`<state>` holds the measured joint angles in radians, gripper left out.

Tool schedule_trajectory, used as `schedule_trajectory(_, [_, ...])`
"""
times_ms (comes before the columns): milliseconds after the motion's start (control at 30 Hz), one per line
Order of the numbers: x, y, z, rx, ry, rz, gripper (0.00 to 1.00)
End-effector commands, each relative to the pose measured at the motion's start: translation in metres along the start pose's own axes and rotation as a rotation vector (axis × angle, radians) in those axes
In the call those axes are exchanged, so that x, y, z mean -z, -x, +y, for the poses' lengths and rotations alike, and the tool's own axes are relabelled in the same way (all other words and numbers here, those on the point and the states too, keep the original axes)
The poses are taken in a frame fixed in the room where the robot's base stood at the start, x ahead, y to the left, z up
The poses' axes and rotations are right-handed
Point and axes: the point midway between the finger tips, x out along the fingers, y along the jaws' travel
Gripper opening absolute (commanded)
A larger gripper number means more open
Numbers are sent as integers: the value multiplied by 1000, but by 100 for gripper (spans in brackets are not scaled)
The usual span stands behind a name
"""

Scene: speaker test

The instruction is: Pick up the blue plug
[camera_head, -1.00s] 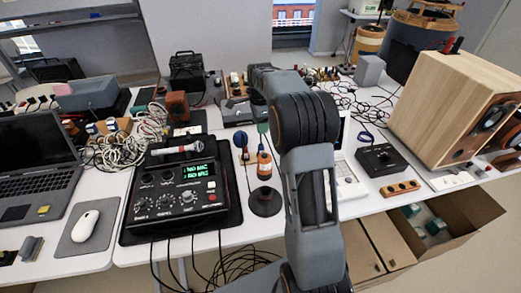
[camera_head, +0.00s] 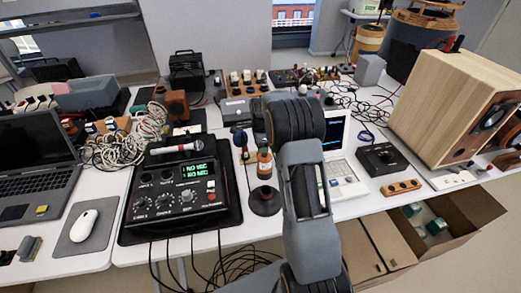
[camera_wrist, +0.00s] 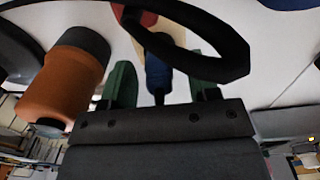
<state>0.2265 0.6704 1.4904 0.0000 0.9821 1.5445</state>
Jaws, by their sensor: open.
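The blue plug (camera_wrist: 158,65) shows in the wrist view, standing between the two green fingers of my gripper (camera_wrist: 160,72). The fingers are apart, with a gap on both sides of the plug. In the head view, a small blue piece (camera_head: 239,137), apparently the plug, is left of the orange bottle. My arm hides most of my gripper there.
An orange bottle (camera_head: 264,162) with a dark top is close to my gripper; it also shows left of the fingers in the wrist view (camera_wrist: 70,78). A black loop (camera_wrist: 240,55) crosses the wrist view. A black mixer (camera_head: 175,195) is at left, a white laptop (camera_head: 343,180) at right.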

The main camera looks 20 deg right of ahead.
Motion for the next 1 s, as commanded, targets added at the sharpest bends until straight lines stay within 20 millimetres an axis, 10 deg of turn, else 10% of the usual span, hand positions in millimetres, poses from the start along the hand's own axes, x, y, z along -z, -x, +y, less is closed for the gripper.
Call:
schedule_trajectory(433, [0, -15, 0, 1, 0, 0, 54])
schedule_trajectory(1000, [0, -15, 0, 2, 0, 0, 2])
